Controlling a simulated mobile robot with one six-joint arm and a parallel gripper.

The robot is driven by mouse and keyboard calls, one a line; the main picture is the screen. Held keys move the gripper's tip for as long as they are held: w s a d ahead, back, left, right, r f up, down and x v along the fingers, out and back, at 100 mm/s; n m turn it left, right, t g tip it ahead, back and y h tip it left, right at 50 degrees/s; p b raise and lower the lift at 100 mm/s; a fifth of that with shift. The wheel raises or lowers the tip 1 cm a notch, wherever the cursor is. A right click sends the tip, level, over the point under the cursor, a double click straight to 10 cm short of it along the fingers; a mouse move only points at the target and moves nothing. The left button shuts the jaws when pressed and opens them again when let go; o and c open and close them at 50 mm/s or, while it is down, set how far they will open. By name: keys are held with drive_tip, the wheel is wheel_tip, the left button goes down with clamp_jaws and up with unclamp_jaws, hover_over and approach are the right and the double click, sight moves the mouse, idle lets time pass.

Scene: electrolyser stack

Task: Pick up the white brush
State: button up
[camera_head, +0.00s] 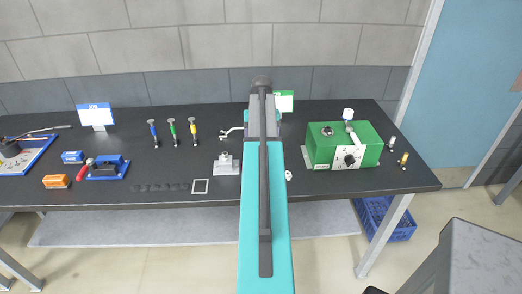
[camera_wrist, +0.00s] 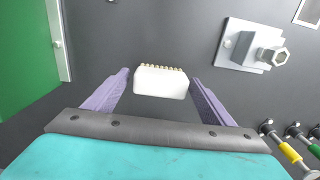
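The white brush (camera_wrist: 160,82) lies on the dark bench top in the wrist view, a pale block with a row of tan bristle tufts along its upper edge. My gripper (camera_wrist: 160,76) is open, with one purple finger to each side of the brush. A gap shows between the brush and each finger, and I cannot tell how high the fingertips are above the bench. In the head view my arm covers the brush and my gripper.
A green box (camera_head: 345,146) stands to the right of my arm and a metal fixture (camera_head: 227,164) to the left. Several coloured-handled tools (camera_head: 173,130) stand further left. A small white piece (camera_head: 289,175) lies just right of my arm. A blue crate (camera_head: 386,222) is under the bench.

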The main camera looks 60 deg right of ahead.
drive_tip(key=c, duration=0.9)
drive_tip(key=shift+o, duration=0.2)
drive_tip(key=shift+r, duration=0.15)
drive_tip(key=shift+r+p, duration=1.4)
drive_tip(key=shift+r, duration=0.45)
drive_tip(key=s+a+p, duration=0.1)
drive_tip(key=s+a, duration=0.3)
drive_tip(key=a, duration=0.3)
drive_tip(key=s+a+r+p, duration=0.1)
drive_tip(key=s+a+p, duration=0.1)
drive_tip(key=s+a, duration=0.2)
drive_tip(key=a, duration=0.2)
drive_tip(key=shift+a+p, duration=0.3)
drive_tip(key=shift+a, duration=0.05)
drive_tip(key=shift+s, duration=0.1)
